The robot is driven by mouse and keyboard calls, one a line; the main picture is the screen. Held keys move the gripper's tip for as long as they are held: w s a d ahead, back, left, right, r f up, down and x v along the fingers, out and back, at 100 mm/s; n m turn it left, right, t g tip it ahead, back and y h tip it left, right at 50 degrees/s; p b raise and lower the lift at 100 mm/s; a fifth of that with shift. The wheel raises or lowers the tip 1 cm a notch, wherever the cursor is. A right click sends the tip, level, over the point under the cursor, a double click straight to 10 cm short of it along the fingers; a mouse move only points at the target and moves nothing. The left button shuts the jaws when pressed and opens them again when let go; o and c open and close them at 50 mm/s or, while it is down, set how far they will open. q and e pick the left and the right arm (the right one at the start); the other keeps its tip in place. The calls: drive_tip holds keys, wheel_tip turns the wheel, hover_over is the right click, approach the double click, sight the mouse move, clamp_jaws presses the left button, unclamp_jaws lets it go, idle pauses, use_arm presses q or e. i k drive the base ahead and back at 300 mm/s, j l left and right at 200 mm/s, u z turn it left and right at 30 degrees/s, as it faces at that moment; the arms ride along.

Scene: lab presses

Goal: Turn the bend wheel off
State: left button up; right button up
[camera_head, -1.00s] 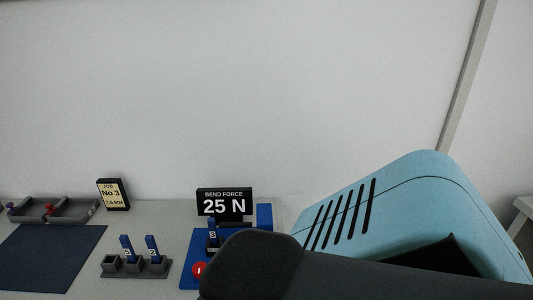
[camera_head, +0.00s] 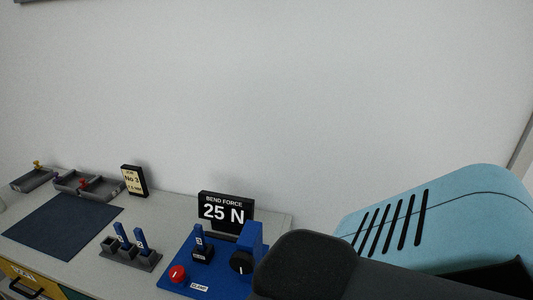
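The bend wheel looks to be the black round knob (camera_head: 241,262) on the front of the blue press (camera_head: 250,240), on a blue base plate (camera_head: 210,284). Its right side is close to my dark arm, which covers part of the press. The black display (camera_head: 226,212) behind it reads "BEND FORCE 25 N". A red knob (camera_head: 177,273) sits at the plate's front left. A blue numbered piece (camera_head: 199,240) stands upright in a black holder on the plate. Neither gripper's fingers show; a large dark and light-blue arm part of mine fills the lower right.
A grey rack (camera_head: 131,257) with two blue pieces stands left of the press. A dark mat (camera_head: 62,226), grey trays (camera_head: 88,185) and a "No 3" job sign (camera_head: 133,181) lie farther left. A drawer front (camera_head: 30,283) shows at the lower left.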

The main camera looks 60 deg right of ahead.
sight(242, 262)
drive_tip(key=k+l, duration=0.3)
drive_tip(key=l, duration=0.15)
drive_tip(key=k+l, duration=0.25)
drive_tip(key=l, duration=0.2)
drive_tip(key=k+l, duration=0.3)
drive_tip(key=l+u, duration=0.05)
drive_tip(key=l, duration=0.1)
